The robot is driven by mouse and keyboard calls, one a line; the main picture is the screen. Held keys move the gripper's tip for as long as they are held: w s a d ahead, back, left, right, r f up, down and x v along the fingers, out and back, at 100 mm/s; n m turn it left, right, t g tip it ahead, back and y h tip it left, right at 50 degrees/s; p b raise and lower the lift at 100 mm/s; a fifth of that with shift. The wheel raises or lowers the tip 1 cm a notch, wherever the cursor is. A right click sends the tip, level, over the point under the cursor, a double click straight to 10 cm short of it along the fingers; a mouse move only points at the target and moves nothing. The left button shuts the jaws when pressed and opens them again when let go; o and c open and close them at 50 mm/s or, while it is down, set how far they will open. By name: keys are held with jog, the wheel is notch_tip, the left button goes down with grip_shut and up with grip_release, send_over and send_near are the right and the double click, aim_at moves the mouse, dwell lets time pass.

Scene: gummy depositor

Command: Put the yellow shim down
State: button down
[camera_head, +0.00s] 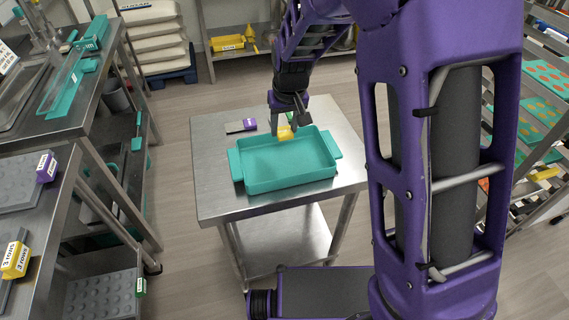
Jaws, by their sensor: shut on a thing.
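The yellow shim (285,133) is a small yellow block in my gripper (288,124). My gripper points down and its dark fingers are shut on the shim. It is at the back edge of a teal tray (262,186) on a steel table. The shim overlaps the tray's back rim in the picture; I cannot tell whether it touches the rim or hangs above it. The fingers hide part of the shim.
A grey piece with a purple end (240,126) lies behind the tray on the steel table (213,194). The table's left side is bare. Shelves with grey moulds (22,190) stand at left, a rack (545,100) at right.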

aim_at(283, 160)
notch_tip(283, 160, down, 10)
jog(key=shift+r+b, duration=0.1)
jog(key=shift+b, duration=0.5)
jog(key=shift+c, duration=1.7)
grip_release()
jog(key=shift+r, duration=0.1)
jog(key=p+v, duration=0.1)
jog(key=v, duration=1.1)
jog(key=shift+p, duration=0.4)
